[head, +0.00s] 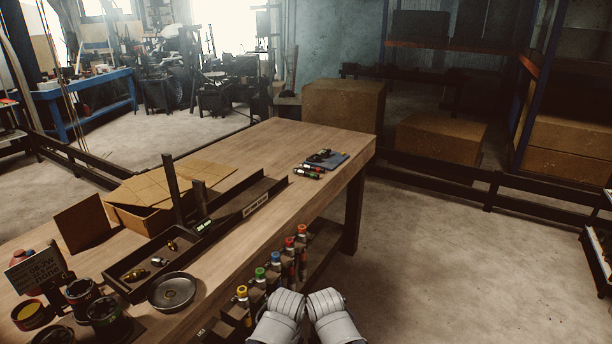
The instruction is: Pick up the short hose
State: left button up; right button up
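I cannot pick out a short hose for certain. Several dark cylinders with coloured ends (274,274) (yellow, green, blue, orange and red) stand in a row at the front side of the wooden workbench (300,150). A few small dark rods with red and green parts (309,172) lie near the bench's far right corner, next to a dark blue flat item (333,160). Two pale grey rounded parts of my arms show at the bottom centre, beside the bench. Neither gripper's fingertips can be seen.
A dark tray (122,279) with brass and silver fittings, a round metal dish (172,292), dark round containers (103,311) and an open cardboard box (150,215) crowd the bench's left part. Its middle right is bare. Open floor lies right of the bench.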

aim_at(303, 173)
jog(key=i+l+u, duration=0.15)
jog(key=i+l, duration=0.8)
jog(key=i, duration=0.1)
